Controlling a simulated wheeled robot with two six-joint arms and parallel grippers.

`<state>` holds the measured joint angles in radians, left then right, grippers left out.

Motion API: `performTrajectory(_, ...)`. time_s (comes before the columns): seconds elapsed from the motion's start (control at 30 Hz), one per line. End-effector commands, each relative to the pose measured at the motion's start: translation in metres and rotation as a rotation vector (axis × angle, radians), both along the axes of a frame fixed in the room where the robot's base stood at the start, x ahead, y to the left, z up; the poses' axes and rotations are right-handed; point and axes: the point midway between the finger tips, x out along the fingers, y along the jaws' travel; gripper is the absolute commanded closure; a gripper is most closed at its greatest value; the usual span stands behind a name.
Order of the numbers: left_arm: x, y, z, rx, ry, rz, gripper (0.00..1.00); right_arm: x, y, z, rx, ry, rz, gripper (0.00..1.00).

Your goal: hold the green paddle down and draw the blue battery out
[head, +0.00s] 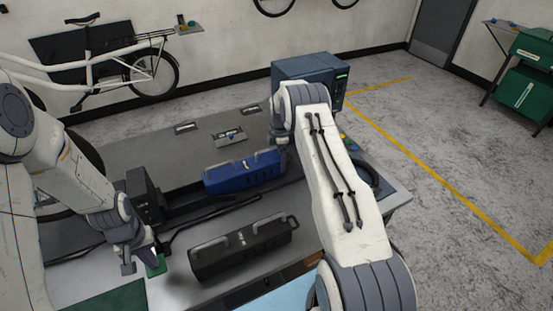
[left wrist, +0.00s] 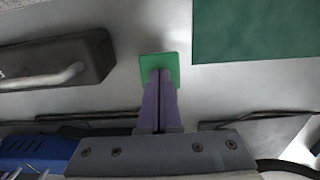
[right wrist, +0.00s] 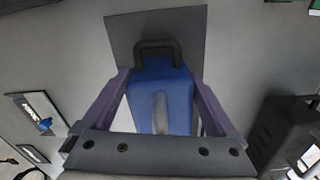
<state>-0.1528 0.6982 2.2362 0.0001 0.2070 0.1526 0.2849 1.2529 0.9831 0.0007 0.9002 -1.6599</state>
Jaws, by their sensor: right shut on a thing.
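The blue battery (head: 240,174) lies in the middle of the bench in the head view, beyond a black battery. My right gripper is shut on it: in the right wrist view (right wrist: 160,95) its fingers flank the blue body, with a black loop handle at the far end. In the head view my right arm hides those fingertips. The green paddle (head: 157,266) is near the front left of the bench. My left gripper (left wrist: 160,80) has its purple fingers together, with their tips on the paddle (left wrist: 160,60); whether it is pressed down I cannot tell.
The black battery (head: 242,252) lies to the right of the paddle. A black upright block (head: 145,195) with a dark rail stands left of the blue battery. A dark green mat (head: 108,302) is at the front left. A blue-grey box (head: 300,68) stands at the back.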

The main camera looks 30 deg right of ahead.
Motion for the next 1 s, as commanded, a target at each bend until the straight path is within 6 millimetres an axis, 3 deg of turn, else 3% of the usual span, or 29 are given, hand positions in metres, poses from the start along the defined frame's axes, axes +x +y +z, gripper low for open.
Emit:
performTrajectory(0.5, 0.0, 0.0, 0.0, 0.0, -0.001, 0.0, 1.0, 0.005, -0.028, 0.006, -0.003, -0.016, -0.007, 1.0)
performTrajectory(1.0, 0.001, 0.0, 0.003, 0.0, -0.002, 0.0, 1.0, 0.003, -0.031, 0.004, -0.004, -0.01, -0.001, 1.0)
